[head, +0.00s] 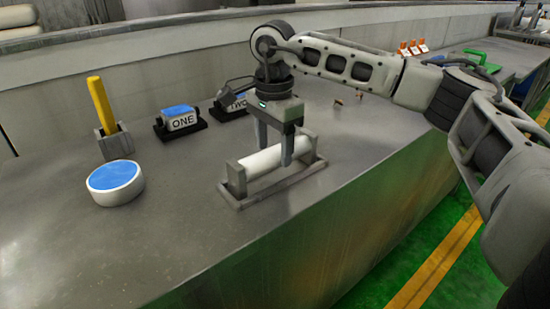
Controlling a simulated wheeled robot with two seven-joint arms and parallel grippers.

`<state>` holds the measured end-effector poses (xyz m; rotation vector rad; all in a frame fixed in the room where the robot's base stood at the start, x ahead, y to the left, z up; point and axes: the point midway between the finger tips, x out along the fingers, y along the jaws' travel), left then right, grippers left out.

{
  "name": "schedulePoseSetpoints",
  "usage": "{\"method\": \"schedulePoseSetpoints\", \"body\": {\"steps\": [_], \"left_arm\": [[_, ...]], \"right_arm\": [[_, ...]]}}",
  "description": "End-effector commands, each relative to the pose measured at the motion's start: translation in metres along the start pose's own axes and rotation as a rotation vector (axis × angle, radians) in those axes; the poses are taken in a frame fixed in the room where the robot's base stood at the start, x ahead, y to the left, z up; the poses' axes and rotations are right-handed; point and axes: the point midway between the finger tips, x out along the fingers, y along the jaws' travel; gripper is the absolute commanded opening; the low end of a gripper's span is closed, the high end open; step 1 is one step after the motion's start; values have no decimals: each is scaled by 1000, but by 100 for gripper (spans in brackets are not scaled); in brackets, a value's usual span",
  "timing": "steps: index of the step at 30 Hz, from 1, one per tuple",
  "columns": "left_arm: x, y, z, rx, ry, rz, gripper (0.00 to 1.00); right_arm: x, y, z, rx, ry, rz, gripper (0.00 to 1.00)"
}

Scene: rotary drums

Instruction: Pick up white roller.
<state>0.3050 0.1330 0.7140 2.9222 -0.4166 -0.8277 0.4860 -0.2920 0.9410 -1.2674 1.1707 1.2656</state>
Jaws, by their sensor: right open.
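The white roller (260,163) lies across a grey metal cradle (228,196) on the steel table, its ends at the two end supports. My right gripper (275,153) points down over the roller from above. Its fingers are apart, one on the near side of the roller and one seemingly on the far side, whose tip is hidden. I cannot tell whether the fingers touch the roller. My left gripper is not in view.
Left on the steel table (150,245) are a white and blue round button (115,182) and a yellow lever (101,105).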

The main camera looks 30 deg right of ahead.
Motion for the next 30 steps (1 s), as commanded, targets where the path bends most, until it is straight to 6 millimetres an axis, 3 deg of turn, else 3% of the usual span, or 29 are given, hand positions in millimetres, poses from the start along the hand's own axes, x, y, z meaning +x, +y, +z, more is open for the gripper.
{"method": "schedulePoseSetpoints", "body": {"steps": [6, 14, 15, 17, 21, 30], "left_arm": [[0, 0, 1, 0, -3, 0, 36], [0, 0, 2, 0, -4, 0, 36], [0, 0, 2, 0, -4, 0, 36], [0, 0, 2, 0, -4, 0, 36], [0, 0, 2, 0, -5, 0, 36], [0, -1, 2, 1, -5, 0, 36]], "right_arm": [[30, 2, -3, 1, 1, 2, 60], [34, 1, -3, 1, 0, 1, 60], [34, 1, -3, 1, 0, 1, 57], [34, 1, -3, 1, 0, 1, 41], [34, 1, -3, 1, 0, 1, 2], [31, 1, -2, 1, -1, -3, 0]]}}
